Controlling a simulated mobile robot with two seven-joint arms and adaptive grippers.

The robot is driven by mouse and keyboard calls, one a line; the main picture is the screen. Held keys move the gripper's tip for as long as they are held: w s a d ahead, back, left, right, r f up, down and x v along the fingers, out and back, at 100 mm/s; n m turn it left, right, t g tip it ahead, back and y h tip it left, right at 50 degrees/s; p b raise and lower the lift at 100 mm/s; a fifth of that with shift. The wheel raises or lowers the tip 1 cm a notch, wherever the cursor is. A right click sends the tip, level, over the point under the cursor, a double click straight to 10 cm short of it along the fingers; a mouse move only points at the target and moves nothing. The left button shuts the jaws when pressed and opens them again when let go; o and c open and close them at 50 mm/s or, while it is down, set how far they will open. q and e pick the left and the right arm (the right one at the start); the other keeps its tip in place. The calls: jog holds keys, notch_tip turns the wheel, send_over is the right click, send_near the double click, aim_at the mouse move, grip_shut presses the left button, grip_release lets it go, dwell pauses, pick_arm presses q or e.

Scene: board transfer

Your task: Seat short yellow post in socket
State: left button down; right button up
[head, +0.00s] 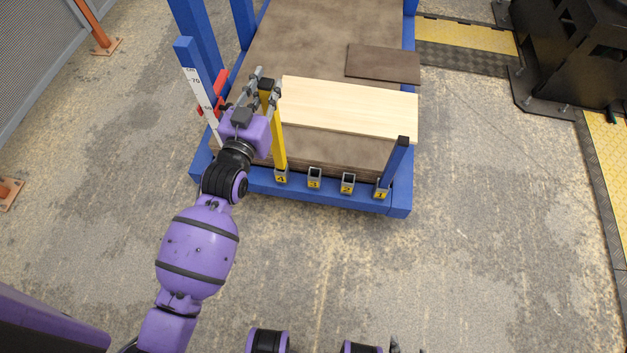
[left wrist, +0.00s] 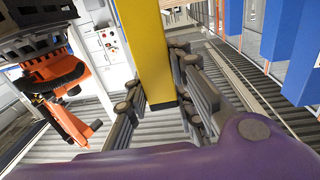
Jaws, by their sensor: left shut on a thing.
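The yellow post (head: 279,145) has a black top and stands nearly upright at the front left of the blue cart. My left gripper (head: 266,88) is shut on it near its top. The left wrist view shows the yellow post (left wrist: 143,45) between the fingers (left wrist: 158,95), with a black band at one end. In the head view its lower end meets the socket marked 4 (head: 281,178); I cannot tell whether it is inside or just over the rim. Small grey tips at the bottom edge may belong to my right gripper (head: 394,344); their state is unclear.
Sockets 3 (head: 315,179) and 2 (head: 347,183) are empty. A blue post (head: 394,163) stands in socket 1 (head: 381,191). A pale board (head: 350,108) lies on the brown stack, with a dark board (head: 384,64) behind. A white scale (head: 201,98) stands left of the gripper.

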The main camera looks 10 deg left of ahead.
pick_arm(q)
jog(key=s+d+r+m+g+h+p, duration=0.1)
jog(key=s+d+r+m+h+p, duration=0.35)
jog(key=s+d, duration=0.65)
jog(key=w+f+n+b, duration=0.1)
jog(key=w+f+b, duration=0.3)
jog(key=w+f, duration=0.7)
jog(key=shift+w+a+h, duration=0.35)
jog(key=shift+w+a, duration=0.05)
jog(key=shift+w, duration=1.35)
pick_arm(e)
jog(key=shift+w+a+r, duration=0.1)
jog(key=shift+a+r, duration=0.1)
jog(key=shift+r, duration=0.25)
pick_arm(q)
jog(key=shift+f+b, duration=0.4)
jog(key=shift+f, duration=0.3)
jog(key=c, duration=1.5)
grip_release()
pick_arm(e)
jog(key=shift+s+f, duration=0.2)
jog(key=shift+f, duration=0.2)
